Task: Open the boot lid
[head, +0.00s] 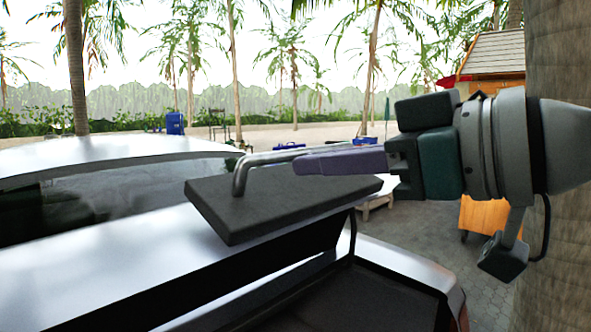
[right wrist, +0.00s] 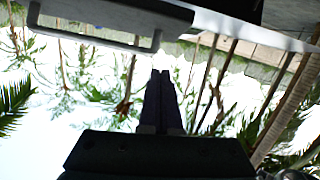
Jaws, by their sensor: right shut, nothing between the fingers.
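The silver car's boot lid (head: 150,245) is raised, with a dark gap and the boot interior (head: 370,295) showing beneath it. A dark grey slab (head: 300,207) with a bent metal bar handle (head: 239,178) sits on the lid. In the right wrist view the handle (right wrist: 95,38) crosses the upper left. My right gripper (head: 302,163) is shut and empty, coming in from the right with its fingers over the slab near the handle. In the right wrist view its fingertips (right wrist: 160,74) look apart from the handle. My left gripper is not in view.
The car's roof and rear window (head: 100,195) lie at the left. A thick palm trunk (head: 558,240) stands close at the right, behind my right arm. An orange cart (head: 485,218) is beside it. Paved ground (head: 415,235) is open behind the car.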

